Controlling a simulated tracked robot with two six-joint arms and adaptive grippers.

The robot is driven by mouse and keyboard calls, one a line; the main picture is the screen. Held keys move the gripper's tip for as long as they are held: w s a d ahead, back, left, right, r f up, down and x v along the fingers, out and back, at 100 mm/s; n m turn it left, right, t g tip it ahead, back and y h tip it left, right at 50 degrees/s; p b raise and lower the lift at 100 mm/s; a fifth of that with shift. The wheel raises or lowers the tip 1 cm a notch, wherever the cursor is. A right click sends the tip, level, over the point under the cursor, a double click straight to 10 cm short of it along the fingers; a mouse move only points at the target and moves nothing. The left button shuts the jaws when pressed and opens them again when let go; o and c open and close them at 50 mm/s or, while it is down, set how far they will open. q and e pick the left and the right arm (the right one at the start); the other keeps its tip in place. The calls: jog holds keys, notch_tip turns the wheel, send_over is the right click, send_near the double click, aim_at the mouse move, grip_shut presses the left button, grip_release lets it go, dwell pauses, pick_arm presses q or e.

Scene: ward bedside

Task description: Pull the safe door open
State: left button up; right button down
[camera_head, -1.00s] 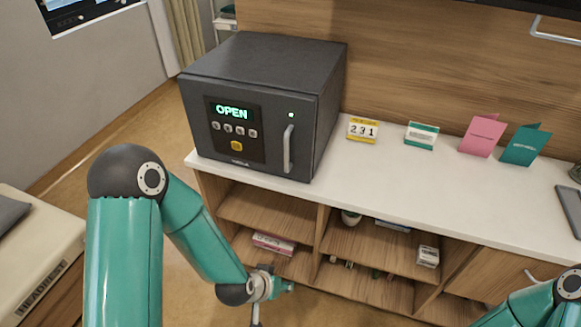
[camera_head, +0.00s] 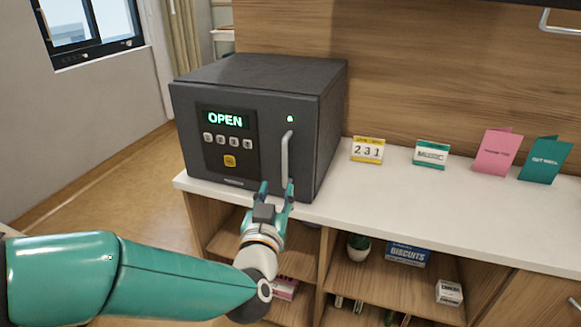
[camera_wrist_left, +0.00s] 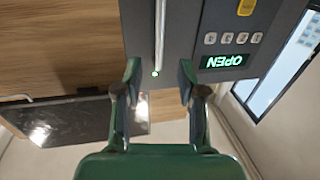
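The dark grey safe (camera_head: 262,75) stands on the white counter, with its door (camera_head: 270,155) shut. The door's display reads OPEN in green and a small green light is lit. The upright silver handle (camera_head: 285,155) is on the door's right side; it also shows in the left wrist view (camera_wrist_left: 160,35). My left gripper (camera_head: 277,187) is open at the handle's lower end. In the left wrist view my left gripper (camera_wrist_left: 160,78) has its fingers spread on either side of the handle's line, without gripping it. My right gripper is not in view.
Wooden shelves below hold a plant (camera_head: 359,246) and boxes. The floor at left looks clear.

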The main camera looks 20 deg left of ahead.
aim_at(285, 166)
pick_arm(q)
jog(key=w, duration=0.3)
jog(key=w+a, duration=0.1)
jog(key=w, duration=0.7)
jog(key=shift+a, duration=0.4)
grip_shut()
